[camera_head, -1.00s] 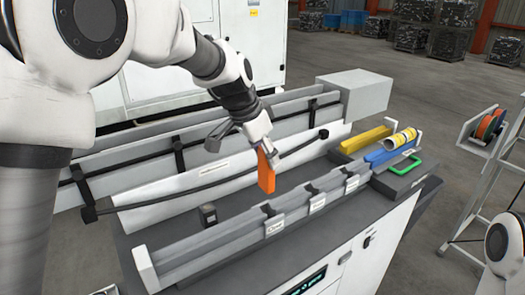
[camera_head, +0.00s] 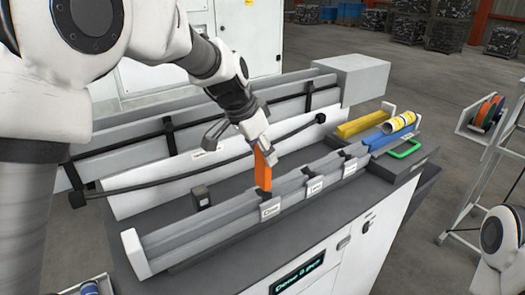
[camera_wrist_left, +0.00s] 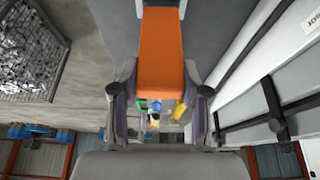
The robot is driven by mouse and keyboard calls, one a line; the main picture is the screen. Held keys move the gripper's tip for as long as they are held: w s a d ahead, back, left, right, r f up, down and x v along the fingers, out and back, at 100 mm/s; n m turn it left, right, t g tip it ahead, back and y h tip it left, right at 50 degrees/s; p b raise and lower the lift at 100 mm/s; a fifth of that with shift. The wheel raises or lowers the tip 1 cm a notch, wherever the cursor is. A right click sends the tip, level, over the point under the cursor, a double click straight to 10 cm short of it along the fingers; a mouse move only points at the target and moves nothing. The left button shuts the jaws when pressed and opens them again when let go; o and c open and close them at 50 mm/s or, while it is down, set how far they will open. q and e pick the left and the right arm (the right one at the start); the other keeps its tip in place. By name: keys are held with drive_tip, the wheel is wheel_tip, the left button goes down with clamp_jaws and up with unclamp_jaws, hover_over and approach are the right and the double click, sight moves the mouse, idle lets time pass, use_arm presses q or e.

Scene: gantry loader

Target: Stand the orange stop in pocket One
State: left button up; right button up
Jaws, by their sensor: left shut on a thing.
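The orange stop (camera_head: 263,170) is a flat upright block. My left gripper (camera_head: 262,146) is shut on its upper end, and the stop hangs down from the fingers. In the left wrist view the stop (camera_wrist_left: 160,60) sits between the two fingers of my left gripper (camera_wrist_left: 160,100). Its lower end is at the grey rail (camera_head: 210,222), just behind the label of pocket One (camera_head: 270,208). I cannot tell whether the lower end is inside the pocket or just above it. My right gripper is not in view.
Two more labelled pockets (camera_head: 315,186) follow along the rail to the right. Blue and yellow bars, a yellow-and-white can (camera_head: 398,122) and a green handle (camera_head: 405,150) lie at the right end. A black cable (camera_head: 200,170) runs behind the rail. A small black block (camera_head: 201,197) stands behind it.

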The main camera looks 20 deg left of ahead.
sight(259, 172)
use_arm(q)
drive_tip(key=shift+f+b, duration=0.85)
drive_tip(key=shift+f, duration=0.25)
drive_tip(key=shift+f+b, duration=0.8)
drive_tip(key=shift+f, duration=0.3)
drive_tip(key=shift+f+b, duration=0.8)
drive_tip(key=shift+f, duration=0.3)
drive_tip(key=shift+f, duration=0.1)
drive_tip(key=shift+f+b, duration=0.4)
drive_tip(key=shift+f, duration=0.05)
